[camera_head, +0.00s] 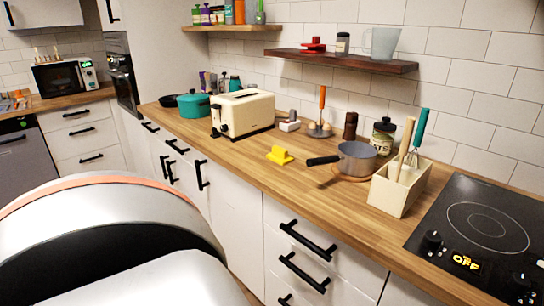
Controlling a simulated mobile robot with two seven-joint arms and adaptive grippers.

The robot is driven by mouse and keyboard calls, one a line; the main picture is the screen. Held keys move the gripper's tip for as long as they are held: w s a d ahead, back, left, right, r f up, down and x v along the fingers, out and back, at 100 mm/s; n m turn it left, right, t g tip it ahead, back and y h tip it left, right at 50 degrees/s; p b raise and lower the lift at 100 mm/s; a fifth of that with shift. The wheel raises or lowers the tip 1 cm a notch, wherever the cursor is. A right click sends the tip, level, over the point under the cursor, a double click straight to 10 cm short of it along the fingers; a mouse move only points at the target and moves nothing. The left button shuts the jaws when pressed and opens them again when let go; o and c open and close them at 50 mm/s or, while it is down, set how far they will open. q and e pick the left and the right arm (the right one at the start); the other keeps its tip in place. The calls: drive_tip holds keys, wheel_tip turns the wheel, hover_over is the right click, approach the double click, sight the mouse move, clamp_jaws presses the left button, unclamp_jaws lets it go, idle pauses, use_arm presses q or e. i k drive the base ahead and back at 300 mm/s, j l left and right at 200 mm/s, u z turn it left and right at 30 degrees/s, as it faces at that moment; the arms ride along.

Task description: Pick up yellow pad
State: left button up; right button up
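The yellow pad (280,155) lies on the wooden countertop (231,158), near the middle of the view. It has a raised part on top. It sits in front of the toaster and to the left of a saucepan, apart from both. Neither of my grippers shows in the view. A large white and black rounded part with an orange edge fills the lower left and hides the floor and some cabinet fronts there.
A saucepan (357,158) points its dark handle left toward the pad. A cream toaster (243,113) and teal pot (194,105) stand farther left. A utensil box (397,190) and cooktop (484,225) are right. Drawer handles (308,238) stick out below the counter edge.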

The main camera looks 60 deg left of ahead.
sight(279, 155)
drive_tip(key=u, duration=1.75)
drive_tip(key=i+j+z, duration=0.1)
drive_tip(key=j, duration=0.25)
drive_tip(key=i+j+z, duration=0.1)
drive_tip(key=j, duration=0.25)
drive_tip(key=i+j+z, duration=0.1)
drive_tip(key=j, duration=0.3)
drive_tip(key=i+j+z, duration=0.1)
drive_tip(key=j, duration=0.25)
drive_tip(key=i+j+z, duration=0.1)
drive_tip(key=j, duration=0.3)
drive_tip(key=i, duration=0.1)
